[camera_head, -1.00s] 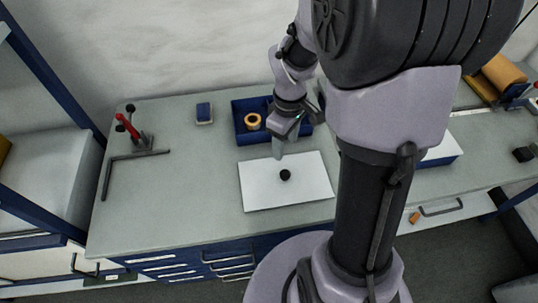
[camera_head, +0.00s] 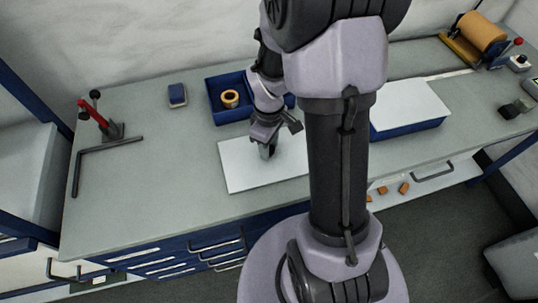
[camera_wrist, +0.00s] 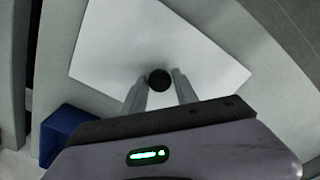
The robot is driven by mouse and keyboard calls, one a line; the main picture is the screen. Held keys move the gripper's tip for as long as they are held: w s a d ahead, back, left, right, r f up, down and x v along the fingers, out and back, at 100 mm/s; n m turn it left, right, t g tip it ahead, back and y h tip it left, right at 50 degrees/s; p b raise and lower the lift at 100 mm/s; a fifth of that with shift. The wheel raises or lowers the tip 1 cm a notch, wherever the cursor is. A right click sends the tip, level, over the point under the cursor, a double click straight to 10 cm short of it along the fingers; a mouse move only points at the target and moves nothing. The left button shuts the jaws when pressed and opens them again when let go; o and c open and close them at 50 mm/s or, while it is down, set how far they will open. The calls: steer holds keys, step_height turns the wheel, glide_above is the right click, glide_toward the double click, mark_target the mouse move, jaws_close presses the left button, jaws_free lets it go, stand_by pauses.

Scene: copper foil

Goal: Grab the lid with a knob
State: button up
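The lid is a flat white rectangular plate (camera_head: 238,170) lying on the grey bench top, with its right side hidden behind my arm. In the wrist view, the white lid (camera_wrist: 115,45) carries a round black knob (camera_wrist: 159,79). My gripper (camera_head: 267,154) is low over the lid and hides the knob in the head view. In the wrist view, my gripper (camera_wrist: 160,84) is open, with one finger on each side of the knob's near edge. There is a gap to each finger, and the exact height above the lid cannot be told.
A blue tray (camera_head: 217,108) with a yellow-brown roll (camera_head: 230,98) stands just behind the lid. A blue box with a white top (camera_head: 420,105) is to the right. A red-handled clamp tool (camera_head: 95,118) and a dark L-shaped bar (camera_head: 78,165) lie left. The bench between is clear.

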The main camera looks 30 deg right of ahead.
jaws_close()
